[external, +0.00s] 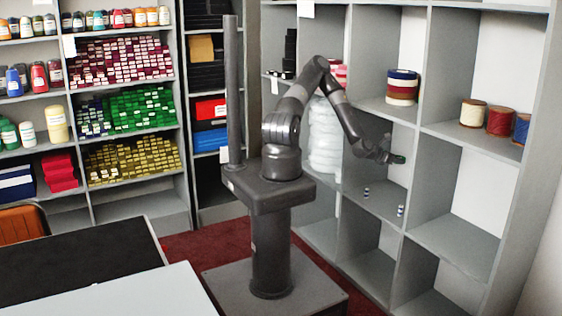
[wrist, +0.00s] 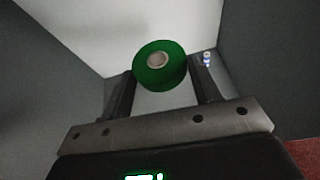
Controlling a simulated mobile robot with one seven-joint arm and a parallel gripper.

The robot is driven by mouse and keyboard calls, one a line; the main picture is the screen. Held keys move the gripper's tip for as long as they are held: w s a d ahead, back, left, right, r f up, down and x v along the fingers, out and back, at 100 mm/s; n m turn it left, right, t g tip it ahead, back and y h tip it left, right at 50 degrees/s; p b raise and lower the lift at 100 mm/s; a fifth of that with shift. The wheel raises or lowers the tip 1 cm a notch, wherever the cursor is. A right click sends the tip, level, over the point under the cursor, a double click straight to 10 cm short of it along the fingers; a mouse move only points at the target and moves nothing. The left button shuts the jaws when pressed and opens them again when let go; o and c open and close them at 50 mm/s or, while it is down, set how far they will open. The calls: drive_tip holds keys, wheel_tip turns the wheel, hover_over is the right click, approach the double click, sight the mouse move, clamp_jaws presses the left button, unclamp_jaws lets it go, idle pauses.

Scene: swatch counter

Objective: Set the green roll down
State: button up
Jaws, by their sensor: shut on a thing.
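The green roll (wrist: 172,73) is a short, wide spool with a pale round core, held between the two fingers of my gripper (wrist: 161,82) in the wrist view. In the external view my gripper (external: 390,158) reaches into a middle cubby of the grey shelf, and the green roll (external: 399,159) shows at its tip. The roll appears to be above the cubby floor (external: 378,204). The wrist view does not make clear how far it is from the surface behind it.
Two small blue-and-white spools (external: 366,192) (external: 400,210) stand on the cubby floor. A stack of coloured rolls (external: 402,88) stands in the cubby above. Large white wrapped rolls (external: 324,138) are to the left. Grey dividers bound the cubby; much of its floor is bare.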

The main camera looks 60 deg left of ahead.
drive_tip(key=w+a+r, duration=0.3)
drive_tip(key=r, duration=0.1)
drive_tip(key=shift+n+y, duration=0.9)
drive_tip(key=w+d+f, duration=0.1)
drive_tip(key=f, duration=0.1)
drive_tip(key=w+d+f, duration=0.1)
drive_tip(key=d+f, duration=0.1)
drive_tip(key=w+d+f, duration=0.1)
drive_tip(key=f, duration=0.2)
drive_tip(key=shift+d, duration=0.15)
drive_tip(key=d+f+y, duration=0.1)
drive_tip(key=d+f, duration=0.4)
drive_tip(key=f, duration=0.4)
hover_over(402, 199)
drive_tip(key=shift+n, duration=0.4)
wheel_tip(402, 199, down, 7)
drive_tip(key=shift+s+r, duration=0.1)
drive_tip(key=shift+s, duration=0.05)
drive_tip(key=shift+f, duration=2.1)
drive_tip(key=shift+a+f, duration=0.1)
drive_tip(key=shift+f, duration=0.05)
drive_tip(key=o, duration=1)
drive_tip(key=shift+o, duration=0.2)
